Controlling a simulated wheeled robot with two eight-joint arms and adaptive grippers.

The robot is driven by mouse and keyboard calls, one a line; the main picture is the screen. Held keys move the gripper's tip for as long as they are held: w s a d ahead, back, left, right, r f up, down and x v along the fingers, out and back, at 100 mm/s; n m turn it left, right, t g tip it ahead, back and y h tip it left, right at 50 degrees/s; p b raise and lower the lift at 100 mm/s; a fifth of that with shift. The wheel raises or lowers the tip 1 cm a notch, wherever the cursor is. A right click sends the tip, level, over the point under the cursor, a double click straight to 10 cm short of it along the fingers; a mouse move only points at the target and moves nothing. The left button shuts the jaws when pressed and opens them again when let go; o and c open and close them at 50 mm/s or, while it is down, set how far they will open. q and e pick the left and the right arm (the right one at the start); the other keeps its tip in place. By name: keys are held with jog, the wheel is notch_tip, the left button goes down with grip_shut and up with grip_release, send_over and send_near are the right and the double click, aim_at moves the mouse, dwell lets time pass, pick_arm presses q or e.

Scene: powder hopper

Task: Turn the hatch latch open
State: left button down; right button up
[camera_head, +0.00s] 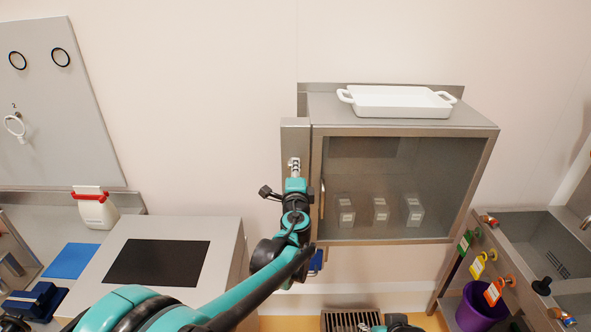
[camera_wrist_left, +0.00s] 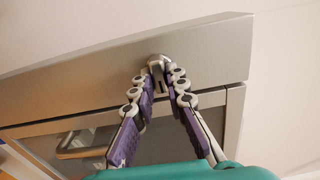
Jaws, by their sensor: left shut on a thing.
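The hatch latch (camera_wrist_left: 157,62) is a small rounded metal knob on a steel strip beside the glass-fronted hatch (camera_wrist_left: 185,135). In the head view, the latch (camera_head: 294,162) is on the narrow panel left of the steel cabinet's glass hatch (camera_head: 385,180). My left gripper (camera_wrist_left: 158,82) is shut on the latch, one purple-padded finger on each side of it. In the head view, my left gripper (camera_head: 294,172) reaches up to the latch and partly hides it. The hatch looks shut.
A white tray (camera_head: 400,100) lies on top of the cabinet. Several small clear containers (camera_head: 380,211) stand behind the glass. A vertical handle (camera_head: 322,199) is at the hatch's left edge. A grey box with a black top (camera_head: 157,262) stands lower left; a sink (camera_head: 535,245) is right.

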pick_arm(q)
jog(key=c, duration=1.5)
grip_release()
jog(key=shift+c, duration=0.2)
jog(key=s, duration=1.2)
jog(key=s+a+f+n+g+y+b, duration=0.25)
jog(key=s+a+f+n, duration=0.2)
jog(key=a, duration=0.35)
jog(key=s+a+f+n+g+y+b, duration=0.25)
jog(key=s+a+f+n, duration=0.2)
jog(key=a, duration=0.45)
jog(key=s+f+n+g+h+b, duration=0.4)
jog(key=s+f+n, duration=0.5)
jog(key=s+f, duration=0.7)
jog(key=shift+s+a+f+g+h+b, duration=0.35)
jog(key=shift+s+a+g+h, duration=0.15)
jog(key=shift+s+g, duration=0.6)
